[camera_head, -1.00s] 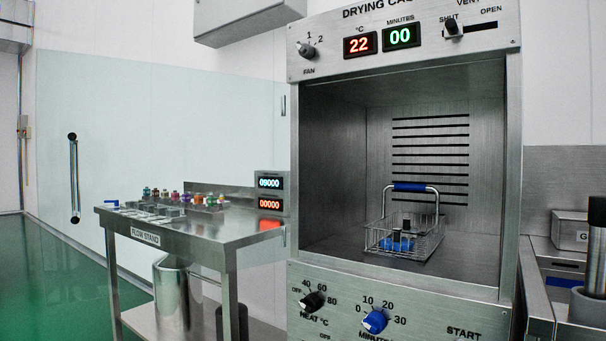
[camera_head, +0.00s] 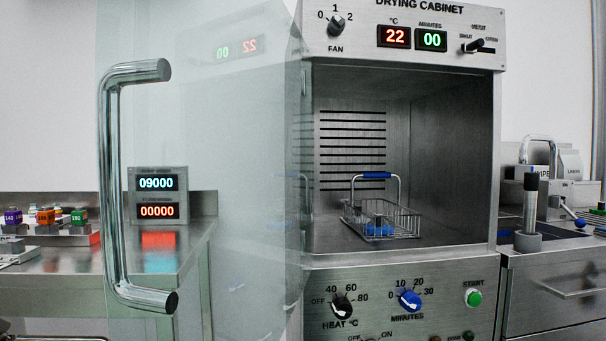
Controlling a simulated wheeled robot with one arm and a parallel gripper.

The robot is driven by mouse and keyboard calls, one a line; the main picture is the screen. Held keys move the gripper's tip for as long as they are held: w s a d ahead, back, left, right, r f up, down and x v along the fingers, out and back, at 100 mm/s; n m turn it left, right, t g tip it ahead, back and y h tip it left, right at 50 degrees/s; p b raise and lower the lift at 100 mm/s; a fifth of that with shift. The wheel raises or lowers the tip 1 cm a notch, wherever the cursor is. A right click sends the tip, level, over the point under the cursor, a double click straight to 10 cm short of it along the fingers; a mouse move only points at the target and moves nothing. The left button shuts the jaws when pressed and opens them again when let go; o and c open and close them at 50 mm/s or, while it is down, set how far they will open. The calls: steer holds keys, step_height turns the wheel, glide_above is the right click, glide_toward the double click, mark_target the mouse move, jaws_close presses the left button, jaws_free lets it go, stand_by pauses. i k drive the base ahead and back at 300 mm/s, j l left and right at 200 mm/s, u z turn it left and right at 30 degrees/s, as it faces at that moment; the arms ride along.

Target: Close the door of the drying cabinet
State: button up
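The drying cabinet (camera_head: 405,161) stands right of centre, its chamber uncovered on the right. Its glass door (camera_head: 240,130) stands open, swung out toward me on the left side. A vertical metal bar handle (camera_head: 113,190) is on the door near its free edge. Inside the cabinet a wire basket (camera_head: 405,222) with a blue-gripped handle rests on the floor, with small blue items in it. My gripper is not in view.
The flow stand (camera_head: 190,245) with coloured blocks and a display (camera_head: 157,195) is behind the glass at left. A counter (camera_head: 560,257) with a dark-topped upright cylinder (camera_head: 529,210) adjoins the cabinet at right. Knobs and a green start button are below the chamber.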

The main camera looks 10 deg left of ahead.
mark_target(119, 76)
steer(key=k+j, duration=0.1)
steer(key=j, duration=0.2)
steer(key=k+j, duration=0.15)
steer(key=j, duration=0.2)
steer(key=k+j, duration=0.1)
steer(key=j, duration=0.2)
steer(key=k+j, duration=0.1)
steer(key=j, duration=0.2)
